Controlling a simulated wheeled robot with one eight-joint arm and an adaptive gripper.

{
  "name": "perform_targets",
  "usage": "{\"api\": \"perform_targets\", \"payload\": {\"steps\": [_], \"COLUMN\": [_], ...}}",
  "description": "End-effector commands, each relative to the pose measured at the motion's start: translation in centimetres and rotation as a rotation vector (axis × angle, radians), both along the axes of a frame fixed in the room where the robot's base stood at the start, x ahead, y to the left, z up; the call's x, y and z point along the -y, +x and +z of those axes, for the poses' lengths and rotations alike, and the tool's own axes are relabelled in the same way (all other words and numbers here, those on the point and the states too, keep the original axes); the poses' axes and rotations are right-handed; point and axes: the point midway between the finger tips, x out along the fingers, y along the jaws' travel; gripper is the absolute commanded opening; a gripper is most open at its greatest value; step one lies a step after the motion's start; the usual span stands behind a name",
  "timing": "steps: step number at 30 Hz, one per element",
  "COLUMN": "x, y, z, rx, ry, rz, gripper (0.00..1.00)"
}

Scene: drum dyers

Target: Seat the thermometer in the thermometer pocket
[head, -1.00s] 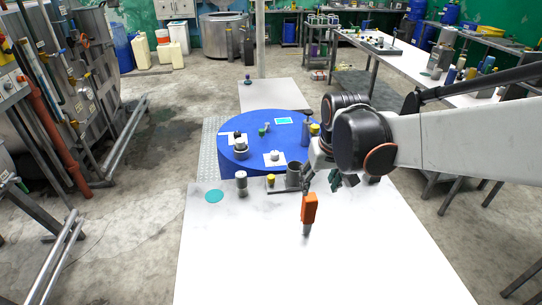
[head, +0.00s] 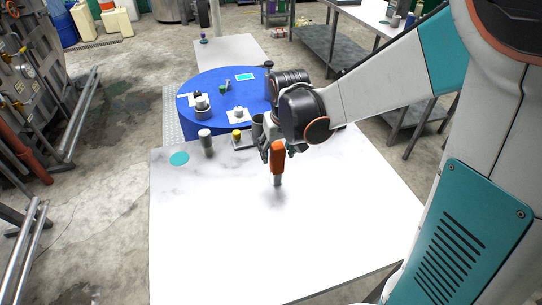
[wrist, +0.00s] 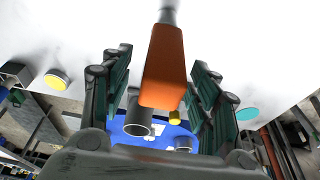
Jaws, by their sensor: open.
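The likely thermometer, an orange block-shaped handle (head: 278,158) on a short grey stem, stands upright on the white table. In the wrist view the orange handle (wrist: 164,65) lies between the two green-padded fingers of my gripper (wrist: 160,92). The fingers are spread, with a gap visible on each side. In the head view my gripper (head: 270,147) is at the handle's upper part, partly behind it. An open grey cylinder (wrist: 138,118) stands beyond the handle; I cannot tell whether it is the pocket. The foot of the stem is hard to make out.
A grey cylinder (head: 206,144), a yellow-capped item (head: 237,136) and a teal disc (head: 180,159) are along the white table's (head: 225,235) far edge. A blue round table (head: 205,85) with small items stands beyond. The white table's front is clear.

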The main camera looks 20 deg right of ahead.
Motion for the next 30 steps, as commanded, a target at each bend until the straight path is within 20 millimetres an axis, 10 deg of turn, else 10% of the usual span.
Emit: {"api": "perform_targets", "payload": {"steps": [12, 20, 30], "x": [-0.1, -0.1, -0.1], "y": [0.8, 0.7, 0.7], "z": [-2.6, -2.6, -2.3], "rx": [0.000, 0.000, 0.000], "ry": [0.000, 0.000, 0.000], "rz": [0.000, 0.000, 0.000], "gripper": [0.55, 0.02, 0.00]}}
